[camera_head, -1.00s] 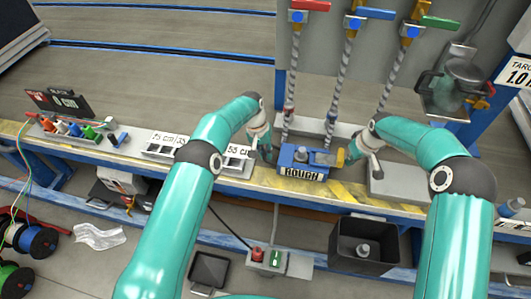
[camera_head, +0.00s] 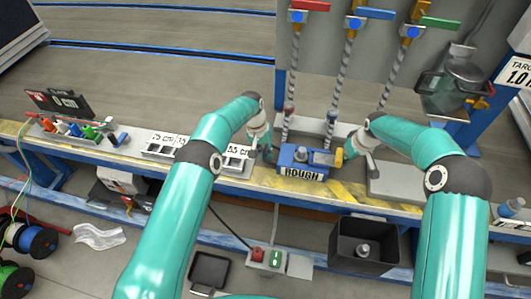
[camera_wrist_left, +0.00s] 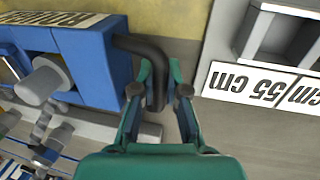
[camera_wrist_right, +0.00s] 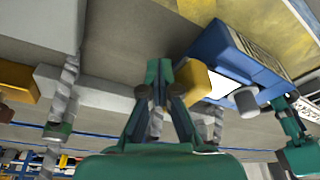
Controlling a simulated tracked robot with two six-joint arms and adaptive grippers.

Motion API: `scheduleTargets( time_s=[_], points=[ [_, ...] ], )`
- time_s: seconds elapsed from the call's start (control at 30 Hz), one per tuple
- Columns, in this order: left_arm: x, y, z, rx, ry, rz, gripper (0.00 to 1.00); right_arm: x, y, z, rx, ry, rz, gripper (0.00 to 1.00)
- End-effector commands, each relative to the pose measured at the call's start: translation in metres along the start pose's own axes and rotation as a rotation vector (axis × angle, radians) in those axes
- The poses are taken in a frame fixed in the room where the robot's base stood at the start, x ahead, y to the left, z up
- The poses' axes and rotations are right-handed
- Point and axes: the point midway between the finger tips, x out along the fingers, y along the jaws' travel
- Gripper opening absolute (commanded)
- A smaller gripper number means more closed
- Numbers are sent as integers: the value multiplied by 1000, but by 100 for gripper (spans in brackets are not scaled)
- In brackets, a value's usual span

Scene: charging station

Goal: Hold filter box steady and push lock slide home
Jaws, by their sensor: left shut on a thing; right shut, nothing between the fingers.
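The blue filter box (camera_head: 298,164), marked ROUGH, sits on the bench edge between my grippers. My left gripper (camera_head: 268,153) is shut on the black handle (camera_wrist_left: 150,68) on the box's left side. The lock slide is a light plate on top of the box with a yellow end block (camera_head: 339,157) on the right. My right gripper (camera_head: 349,152) is shut and empty beside that block. In the right wrist view its fingertips (camera_wrist_right: 160,72) are against or very close to the yellow block (camera_wrist_right: 187,78); contact is unclear. A grey round knob (camera_wrist_right: 246,99) stands on the box.
Twisted hoses (camera_head: 338,90) hang behind the box from coloured valve handles. A grey block (camera_head: 395,183) lies right of the box. Trays marked in centimetres (camera_head: 236,160) are at left. A black bin (camera_head: 363,243) stands below the bench front.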

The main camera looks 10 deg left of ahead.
Motion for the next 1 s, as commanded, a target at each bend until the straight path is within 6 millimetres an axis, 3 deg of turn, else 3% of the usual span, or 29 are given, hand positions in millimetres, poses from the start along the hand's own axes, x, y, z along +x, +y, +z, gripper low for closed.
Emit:
scheduleTargets(
  time_s=[1.0],
  points=[
    [0,1,0,1,1,1,0,2,-19,-11,-1,2,0,0]
  ],
)
